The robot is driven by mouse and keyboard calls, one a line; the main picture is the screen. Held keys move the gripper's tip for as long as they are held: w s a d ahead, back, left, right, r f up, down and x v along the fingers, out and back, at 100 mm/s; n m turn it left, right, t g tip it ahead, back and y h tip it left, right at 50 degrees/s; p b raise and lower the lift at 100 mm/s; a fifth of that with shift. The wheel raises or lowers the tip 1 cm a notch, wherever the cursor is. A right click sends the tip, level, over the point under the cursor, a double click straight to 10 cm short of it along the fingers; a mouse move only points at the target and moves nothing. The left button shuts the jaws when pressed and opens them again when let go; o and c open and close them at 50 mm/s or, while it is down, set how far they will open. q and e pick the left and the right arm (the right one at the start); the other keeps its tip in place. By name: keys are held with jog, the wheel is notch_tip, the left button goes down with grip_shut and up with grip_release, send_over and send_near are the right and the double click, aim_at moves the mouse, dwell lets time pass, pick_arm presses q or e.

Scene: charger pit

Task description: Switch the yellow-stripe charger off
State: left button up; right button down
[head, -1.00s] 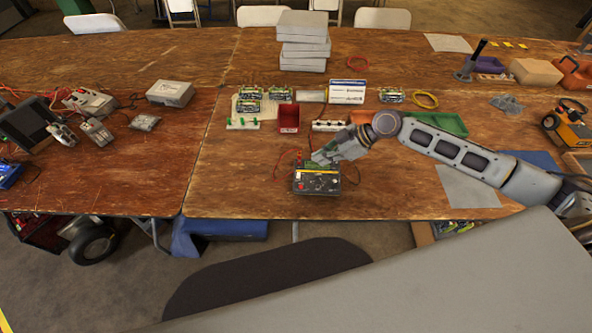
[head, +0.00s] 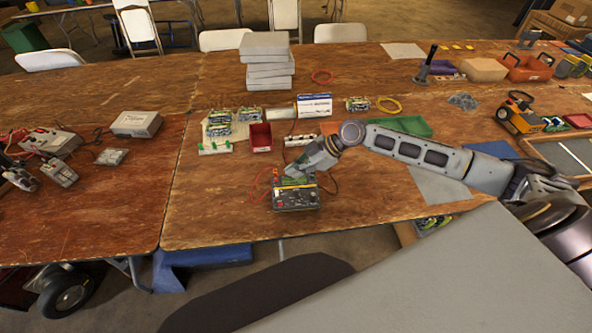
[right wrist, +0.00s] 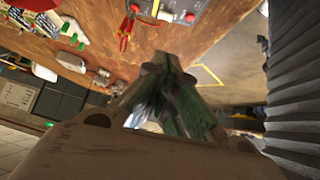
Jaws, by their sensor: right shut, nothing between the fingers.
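The yellow-stripe charger (head: 297,200) is a dark box near the front edge of the wooden table, with a thin yellow band and a red clip at its left. My right gripper (head: 293,172) is at its back edge in the head view, shut and empty, and hides part of its top. I cannot tell whether the fingers touch it. The right wrist view shows the shut fingers (right wrist: 163,72) and, at the top, part of a grey device (right wrist: 178,10) with a red knob beside red-handled pliers. The switch position is too small to read. My left gripper is out of view.
Behind the charger are a red bin (head: 260,138), green circuit boards (head: 219,128), a white-blue box (head: 314,105) and a green tray (head: 403,126). Grey boxes (head: 266,62) are stacked farther back. Red wires curve beside the charger.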

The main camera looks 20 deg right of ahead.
jog(key=p, duration=0.1)
send_over(280, 197)
jog(key=shift+w+f, duration=0.15)
jog(key=shift+f, duration=2.7)
jog(key=shift+w+f+p, duration=0.1)
jog(key=shift+f+p, duration=0.25)
jog(key=shift+f, duration=1.8)
jog(key=shift+a+f+b, duration=0.1)
jog(key=shift+f+b, duration=0.35)
jog(key=shift+b, duration=0.15)
jog(key=shift+s+f+t, duration=0.15)
jog(key=shift+s+t, duration=0.15)
jog(key=shift+s, duration=0.2)
jog(key=shift+b, duration=0.3)
jog(key=shift+w, duration=0.2)
